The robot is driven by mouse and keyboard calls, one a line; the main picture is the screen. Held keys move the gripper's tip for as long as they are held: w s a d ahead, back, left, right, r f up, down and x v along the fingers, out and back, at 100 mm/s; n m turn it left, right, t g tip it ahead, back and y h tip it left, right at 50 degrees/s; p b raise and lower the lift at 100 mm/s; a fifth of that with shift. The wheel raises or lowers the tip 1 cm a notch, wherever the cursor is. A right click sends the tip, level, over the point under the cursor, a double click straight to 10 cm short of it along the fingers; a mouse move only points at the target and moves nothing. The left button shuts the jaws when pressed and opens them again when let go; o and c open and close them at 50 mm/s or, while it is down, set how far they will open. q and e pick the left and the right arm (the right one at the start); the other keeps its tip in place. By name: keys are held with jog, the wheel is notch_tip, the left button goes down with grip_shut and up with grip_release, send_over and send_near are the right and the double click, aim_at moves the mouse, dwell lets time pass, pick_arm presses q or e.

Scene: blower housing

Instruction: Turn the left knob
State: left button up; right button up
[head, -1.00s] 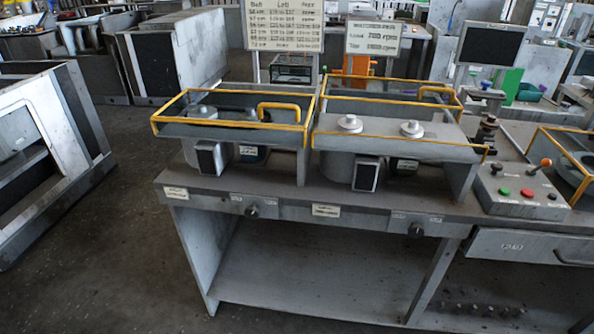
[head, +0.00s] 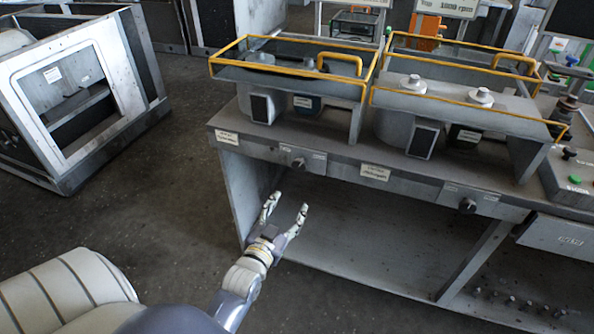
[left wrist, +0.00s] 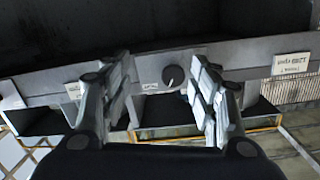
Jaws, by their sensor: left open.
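The left knob (head: 298,163) is a small dark knob on the front edge panel of the grey bench, between two small labels. In the left wrist view the knob (left wrist: 173,77) shows as a round dark dial with a light pointer mark. It appears between the two fingers. My left gripper (head: 285,208) is open and empty, below and in front of the knob, apart from it. In the left wrist view its fingers (left wrist: 165,95) stand wide apart. A second knob (head: 467,206) sits farther right on the same panel. My right gripper is not in view.
The bench top (head: 340,155) carries grey blower housings with yellow rails (head: 300,72). A control box (head: 575,180) with buttons stands at the right. The open space under the bench is behind my left gripper. A grey cabinet (head: 75,90) stands at left, with bare floor between.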

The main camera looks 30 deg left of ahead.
pick_arm(q)
jog(key=t, duration=0.1)
send_near(299, 166)
jog(key=v, duration=0.2)
jog(key=shift+y, duration=0.4)
jog(key=x, duration=1.1)
jog(key=shift+d+f, duration=0.15)
jog(key=shift+d, duration=0.1)
